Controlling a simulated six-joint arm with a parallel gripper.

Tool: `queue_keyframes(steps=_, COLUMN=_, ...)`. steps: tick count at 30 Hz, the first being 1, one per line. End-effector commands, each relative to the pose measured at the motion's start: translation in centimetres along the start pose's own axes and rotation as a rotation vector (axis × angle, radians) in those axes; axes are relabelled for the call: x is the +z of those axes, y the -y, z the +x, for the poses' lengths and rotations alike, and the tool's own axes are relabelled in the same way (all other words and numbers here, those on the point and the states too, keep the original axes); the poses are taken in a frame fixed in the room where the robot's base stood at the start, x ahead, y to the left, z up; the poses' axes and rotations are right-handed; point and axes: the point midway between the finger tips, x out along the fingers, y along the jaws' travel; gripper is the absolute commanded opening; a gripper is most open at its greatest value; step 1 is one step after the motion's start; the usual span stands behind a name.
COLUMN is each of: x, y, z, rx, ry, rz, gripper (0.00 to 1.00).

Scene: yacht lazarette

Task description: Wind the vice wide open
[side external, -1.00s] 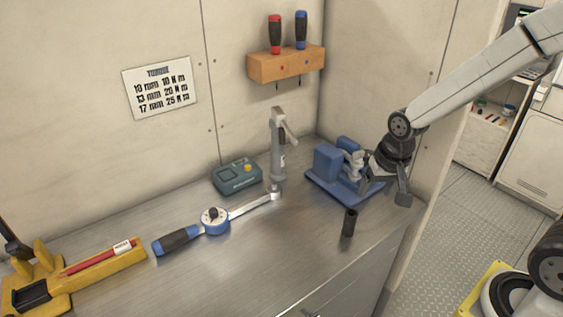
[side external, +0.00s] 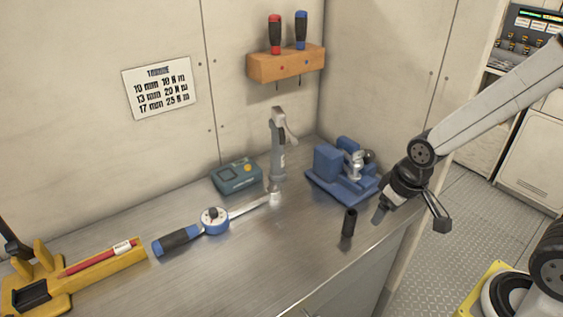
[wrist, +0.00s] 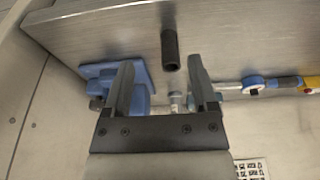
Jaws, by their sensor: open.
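The blue vice (side external: 326,161) stands on the metal bench near the corner. A silver part (side external: 355,166) and a dark round knob (side external: 369,157) show at its right side. How wide its jaws stand is hard to tell. My gripper (side external: 410,217) is open and empty, to the right of the vice and nearer the bench's front edge, apart from it. In the wrist view my gripper's two fingers (wrist: 162,84) are spread, and the left one partly covers the blue vice (wrist: 98,72).
A black socket (side external: 349,222) stands upright in front of the vice. A grey upright tool (side external: 278,150), a teal box (side external: 237,176) and a torque wrench (side external: 215,221) are further left. A yellow holder (side external: 110,268) is at far left. A wooden screwdriver rack (side external: 286,64) hangs above.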

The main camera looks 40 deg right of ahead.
Motion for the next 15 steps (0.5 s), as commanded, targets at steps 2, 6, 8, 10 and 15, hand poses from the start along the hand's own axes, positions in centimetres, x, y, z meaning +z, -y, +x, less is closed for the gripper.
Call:
queue_keyframes(steps=2, x=0.0, y=0.0, z=0.0, rx=0.0, ry=0.0, rz=0.0, gripper=0.74)
queue_keyframes(steps=6, x=0.0, y=0.0, z=0.0, rx=0.0, ry=0.0, rz=0.002, gripper=0.74)
queue_keyframes(steps=8, x=-0.1, y=0.0, z=0.0, rx=0.0, ry=0.0, rz=0.008, gripper=0.74)
queue_keyframes(steps=10, x=-0.3, y=-0.1, z=0.0, rx=0.001, ry=0.001, rz=0.024, gripper=0.74)
queue_keyframes(steps=15, x=-1.6, y=-0.6, z=0.0, rx=0.005, ry=0.011, rz=0.135, gripper=0.74)
